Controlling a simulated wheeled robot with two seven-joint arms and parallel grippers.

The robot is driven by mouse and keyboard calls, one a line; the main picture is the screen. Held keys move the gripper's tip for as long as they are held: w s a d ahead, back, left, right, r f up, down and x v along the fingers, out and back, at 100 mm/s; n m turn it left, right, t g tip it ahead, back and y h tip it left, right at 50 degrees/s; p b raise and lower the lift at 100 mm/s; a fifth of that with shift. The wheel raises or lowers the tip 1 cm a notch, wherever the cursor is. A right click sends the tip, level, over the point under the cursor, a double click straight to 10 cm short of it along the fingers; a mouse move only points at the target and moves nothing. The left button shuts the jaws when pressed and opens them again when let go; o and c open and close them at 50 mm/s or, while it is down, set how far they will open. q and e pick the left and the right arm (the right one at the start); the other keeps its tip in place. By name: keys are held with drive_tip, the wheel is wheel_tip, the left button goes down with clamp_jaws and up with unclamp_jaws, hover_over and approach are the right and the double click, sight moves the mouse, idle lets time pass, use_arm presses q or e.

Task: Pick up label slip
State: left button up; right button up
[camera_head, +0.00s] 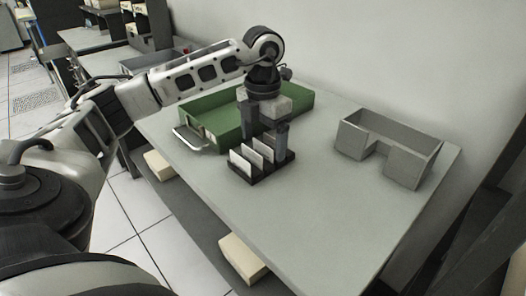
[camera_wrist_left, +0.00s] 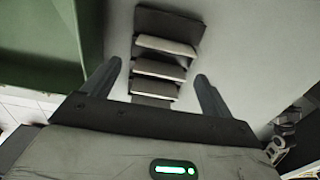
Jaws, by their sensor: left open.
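A small dark rack (camera_head: 262,174) stands on the table with three white slips upright in its slots. The front left slip (camera_head: 240,165), the middle slip (camera_head: 252,157) and the back slip (camera_head: 264,149) look alike; I cannot tell which is the label slip. My left gripper (camera_head: 265,146) points down just above the rack, open and empty. In the left wrist view its fingers (camera_wrist_left: 158,69) stand apart on either side of the slips (camera_wrist_left: 160,68), not visibly touching them. The right gripper is not in view.
A grey open-fronted bin (camera_head: 405,167) stands at the right. The table (camera_head: 310,215) is clear in front and to the right of the rack.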

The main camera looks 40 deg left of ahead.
use_arm(q)
drive_tip(key=shift+f, duration=0.6)
drive_tip(key=c, duration=1)
drive_tip(key=shift+c, duration=0.2)
